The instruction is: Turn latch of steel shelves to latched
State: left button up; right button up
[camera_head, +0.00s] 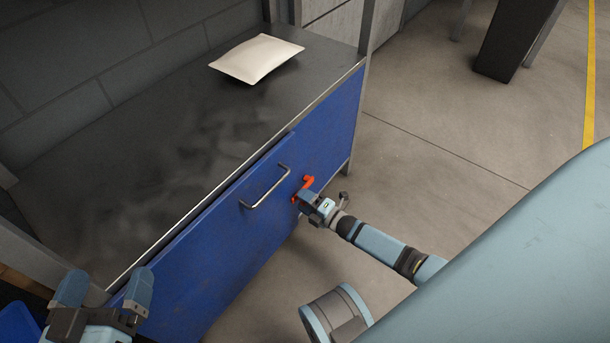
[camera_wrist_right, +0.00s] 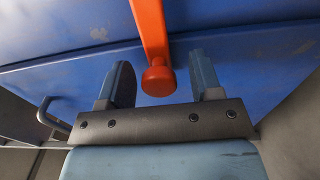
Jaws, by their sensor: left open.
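The steel shelves' blue front (camera_head: 225,240) carries a red-orange latch (camera_head: 308,182), right of a metal bar handle (camera_head: 266,187). My right gripper (camera_head: 304,196) is at the latch and partly hides it. In the right wrist view the latch arm (camera_wrist_right: 151,28) comes down from the top and ends in a round knob (camera_wrist_right: 158,78). The knob lies between the two spread fingers of my right gripper (camera_wrist_right: 160,62), with a gap on each side. My left gripper (camera_head: 105,288) is open and empty at the bottom left, in front of the shelves.
A white pouch (camera_head: 257,58) lies on the dark top surface (camera_head: 150,150) of the shelves. A grey wall stands behind. The concrete floor (camera_head: 430,140) to the right is clear, with a dark post-like object (camera_head: 515,40) farther back. A blue bin (camera_head: 18,325) shows at the bottom left.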

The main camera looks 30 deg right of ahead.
pick_arm(q)
jog(key=shift+r, duration=0.15)
pick_arm(e)
jog(key=shift+s, duration=0.15)
pick_arm(q)
jog(key=r+p, duration=0.1)
jog(key=r+n+p, duration=0.1)
jog(key=r+t+p, duration=0.1)
jog(key=p, duration=0.1)
jog(key=shift+s+d+r, duration=0.1)
jog(key=shift+s+r, duration=0.25)
pick_arm(e)
jog(key=v, duration=1.3)
jog(key=shift+s, duration=0.3)
jog(key=shift+d, duration=0.1)
pick_arm(q)
jog(key=shift+f, duration=0.1)
